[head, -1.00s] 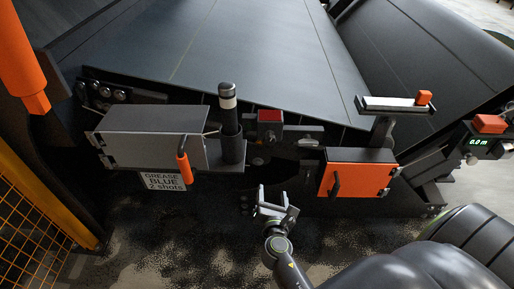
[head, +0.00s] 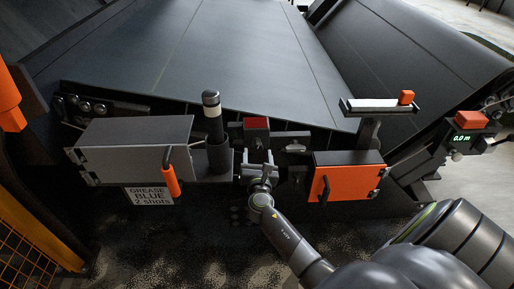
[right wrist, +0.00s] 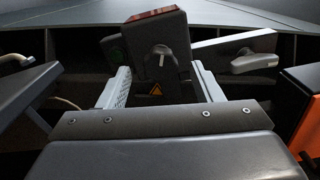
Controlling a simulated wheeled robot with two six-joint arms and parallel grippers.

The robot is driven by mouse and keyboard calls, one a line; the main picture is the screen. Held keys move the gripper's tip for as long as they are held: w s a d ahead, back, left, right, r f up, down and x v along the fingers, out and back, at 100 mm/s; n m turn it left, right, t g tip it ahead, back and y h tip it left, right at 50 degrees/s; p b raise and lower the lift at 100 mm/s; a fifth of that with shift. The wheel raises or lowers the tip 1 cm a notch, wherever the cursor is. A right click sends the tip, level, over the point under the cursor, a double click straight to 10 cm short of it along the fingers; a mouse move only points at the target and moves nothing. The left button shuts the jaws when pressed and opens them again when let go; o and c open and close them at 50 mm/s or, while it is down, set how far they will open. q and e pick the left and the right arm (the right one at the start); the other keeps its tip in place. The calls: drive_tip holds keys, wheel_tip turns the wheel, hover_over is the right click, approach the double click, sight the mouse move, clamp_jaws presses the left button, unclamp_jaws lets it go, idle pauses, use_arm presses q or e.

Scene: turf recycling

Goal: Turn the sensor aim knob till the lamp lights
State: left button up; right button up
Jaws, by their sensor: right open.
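A dark box with a red top (head: 256,124) stands at the belt's near edge, in the middle of the head view. In the right wrist view its front face carries a small grey knob (right wrist: 160,57) with a pointer, above a yellow warning triangle. The red top (right wrist: 152,14) looks dark, without a clear glow. My right gripper (head: 259,168) is open in front of the box. Its two fingers (right wrist: 161,85) stand either side of the box's lower face, with nothing held. My left gripper is out of view.
Right of the knob is a pale bar with a grey lever (right wrist: 254,62). An orange door (head: 346,180) stands to the right. A grey cabinet (head: 133,148), an orange-handled lever (head: 171,179) and a dark post (head: 213,118) stand to the left.

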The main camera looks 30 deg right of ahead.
sight(257, 149)
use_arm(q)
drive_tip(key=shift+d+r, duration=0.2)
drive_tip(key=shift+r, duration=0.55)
use_arm(e)
drive_tip(key=shift+x, duration=2.25)
drive_tip(key=c, duration=1)
drive_tip(key=shift+f+m+b, duration=0.1)
drive_tip(key=shift+m+b, duration=0.3)
drive_tip(key=shift+b, duration=0.05)
drive_tip(key=shift+m, duration=0.4)
drive_tip(key=shift+m+b, duration=0.35)
drive_tip(key=shift+m, duration=0.15)
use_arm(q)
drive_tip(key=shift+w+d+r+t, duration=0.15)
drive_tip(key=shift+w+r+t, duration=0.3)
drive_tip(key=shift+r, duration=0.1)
